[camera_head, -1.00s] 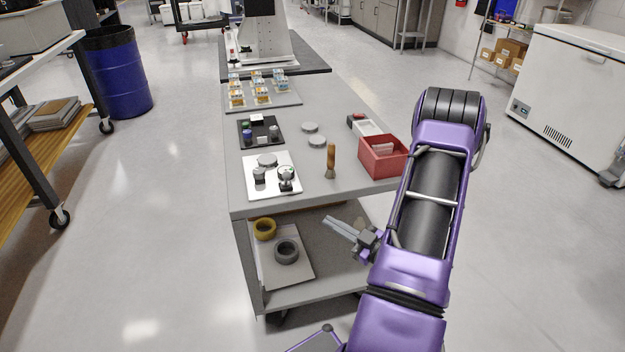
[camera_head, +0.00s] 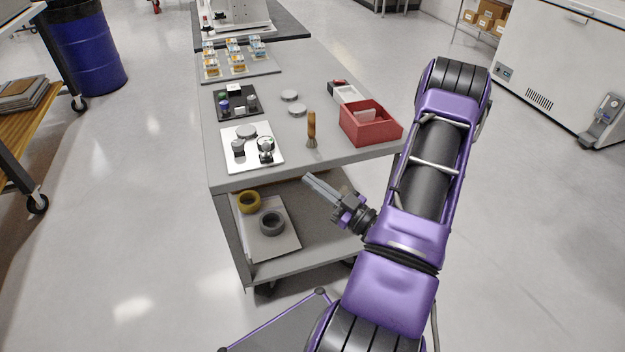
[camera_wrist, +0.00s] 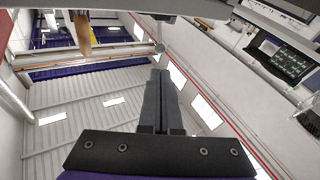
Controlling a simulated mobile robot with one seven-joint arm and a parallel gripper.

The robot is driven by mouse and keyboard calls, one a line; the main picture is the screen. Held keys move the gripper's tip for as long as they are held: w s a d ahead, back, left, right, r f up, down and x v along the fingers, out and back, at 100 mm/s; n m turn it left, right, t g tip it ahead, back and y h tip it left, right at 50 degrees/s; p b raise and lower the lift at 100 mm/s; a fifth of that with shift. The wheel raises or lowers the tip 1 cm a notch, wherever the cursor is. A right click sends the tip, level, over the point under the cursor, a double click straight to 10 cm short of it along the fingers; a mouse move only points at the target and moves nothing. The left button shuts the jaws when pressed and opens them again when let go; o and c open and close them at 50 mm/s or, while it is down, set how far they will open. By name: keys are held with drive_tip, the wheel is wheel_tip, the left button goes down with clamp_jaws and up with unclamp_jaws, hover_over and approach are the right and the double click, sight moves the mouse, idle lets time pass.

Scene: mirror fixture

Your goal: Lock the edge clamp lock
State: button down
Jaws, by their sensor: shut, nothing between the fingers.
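The mirror fixture (camera_head: 238,14), a pale upright frame on a dark plate (camera_head: 280,30), stands at the far end of the grey cart in the head view. Its top is cut off by the picture edge, and I cannot make out the edge clamp lock on it. My gripper (camera_head: 308,181) is shut and empty beside the cart's near edge, just below the top, far from the fixture. In the wrist view my gripper (camera_wrist: 160,75) has its fingers together, with the ceiling behind them.
The grey cart top (camera_head: 325,75) holds a red bin (camera_head: 368,125), a wooden-handled brush (camera_head: 311,130), a white tray (camera_head: 262,158), a black tray (camera_head: 238,112) and several small boxes. A blue drum (camera_head: 88,48) stands left and a white freezer (camera_head: 560,60) right. Floor beside the cart is clear.

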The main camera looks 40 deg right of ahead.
sight(266, 150)
drive_tip(key=x, duration=1.1)
drive_tip(key=shift+r, duration=0.1)
